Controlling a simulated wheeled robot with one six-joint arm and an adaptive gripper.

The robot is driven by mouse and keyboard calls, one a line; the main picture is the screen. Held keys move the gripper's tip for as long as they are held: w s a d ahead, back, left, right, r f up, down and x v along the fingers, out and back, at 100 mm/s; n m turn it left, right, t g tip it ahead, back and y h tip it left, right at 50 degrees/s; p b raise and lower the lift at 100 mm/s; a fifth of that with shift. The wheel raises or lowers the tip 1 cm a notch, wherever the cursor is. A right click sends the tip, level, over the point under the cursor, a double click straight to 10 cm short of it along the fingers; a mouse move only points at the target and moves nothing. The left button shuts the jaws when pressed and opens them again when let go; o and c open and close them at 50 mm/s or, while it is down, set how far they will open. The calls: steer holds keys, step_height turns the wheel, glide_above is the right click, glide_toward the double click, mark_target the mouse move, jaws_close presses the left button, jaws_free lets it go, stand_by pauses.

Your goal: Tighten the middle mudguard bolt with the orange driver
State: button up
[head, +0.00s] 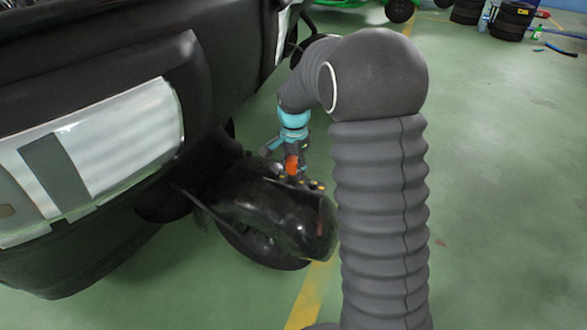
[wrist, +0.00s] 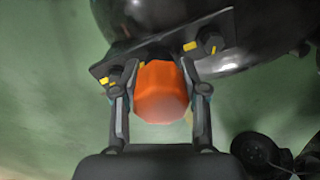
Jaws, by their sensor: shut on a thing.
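The orange driver (wrist: 162,92) is between the two fingers of my gripper (wrist: 160,85), which is shut on it. In the wrist view the driver covers the middle of the dark bracket, so the middle bolt is hidden behind it. I cannot tell whether the driver touches that bolt. The left bolt (wrist: 106,86) and right bolt (wrist: 210,42), with yellow marks, show on either side. The black mudguard (head: 275,210) curves over the wheel in the head view. There my gripper (head: 292,172) and the orange driver (head: 292,164) are just above the mudguard's far edge.
The dark vehicle body (head: 90,80) fills the left side of the head view. The wheel (head: 262,250) sits under the mudguard. Stacked tyres (head: 512,22) stand far off at the upper right. The green floor on the right is mostly clear.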

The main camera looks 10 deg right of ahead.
mark_target(294, 160)
steer(key=shift+d+r+p, duration=0.1)
steer(key=shift+r+p, duration=0.4)
steer(key=shift+r, duration=2.6)
steer(key=shift+s, duration=0.1)
